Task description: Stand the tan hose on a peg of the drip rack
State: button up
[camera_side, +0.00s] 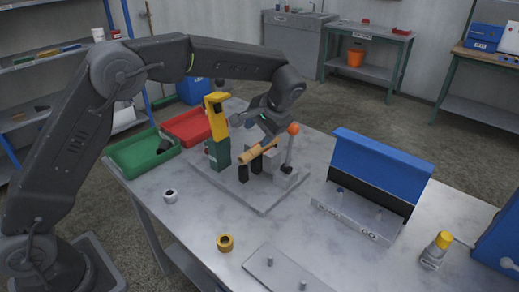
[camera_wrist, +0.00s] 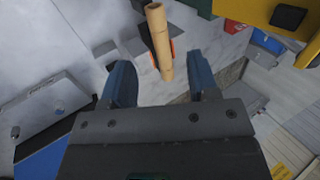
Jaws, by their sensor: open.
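The tan hose (camera_side: 258,152) is a short tan tube lying tilted on dark supports of a grey fixture plate. In the wrist view the hose (camera_wrist: 158,40) lies lengthwise beyond and between my fingertips. My gripper (camera_side: 254,124) is open above the fixture; in the wrist view its two blue fingers (camera_wrist: 162,72) are apart with nothing gripped. Two pieces carry upright pegs: a flat grey plate (camera_side: 262,270) at the front edge, and a blue-backed stand (camera_side: 383,165) with a labelled front. I cannot read which is the drip rack.
A yellow and green device (camera_side: 217,130) stands close left of the hose, and an orange-topped post (camera_side: 292,130) close right. Red (camera_side: 188,127) and green (camera_side: 140,155) trays are at the left. A brass ring (camera_side: 225,243) and a yellow-capped bottle (camera_side: 437,250) stand on the table.

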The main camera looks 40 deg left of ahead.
aim_at(246, 155)
jog(key=x, duration=0.7)
jog(key=shift+x, duration=2.8)
jog(key=shift+w+d, duration=0.15)
jog(key=shift+w, duration=0.05)
jog(key=c, duration=1)
notch_tip(246, 155, up, 19)
jog(key=g, duration=0.1)
jog(key=s+d+f+n+g+h, duration=0.3)
jog(key=s+d+g, duration=0.1)
jog(key=s+d, duration=0.25)
jog(key=s+d+f+n+g+h, duration=0.2)
jog(key=s+d+f+g, duration=0.1)
jog(key=s+d+g, duration=0.3)
jog(key=s+d+r+n+t+h, duration=0.25)
jog(key=d+n+h, duration=0.2)
jog(key=h, duration=0.35)
jog(key=s+d+r+n+t+h, duration=0.1)
jog(key=s+d+r+n+h, duration=0.1)
jog(key=d+r+n+h, duration=0.5)
jog(key=f+m, duration=0.1)
jog(key=f, duration=0.1)
jog(key=a+f+m+h, duration=0.1)
jog(key=f, duration=0.2)
jog(key=f+m+h, duration=0.1)
jog(key=f, duration=0.2)
jog(key=shift+w+a+f, duration=0.15)
jog(key=shift+w, duration=0.05)
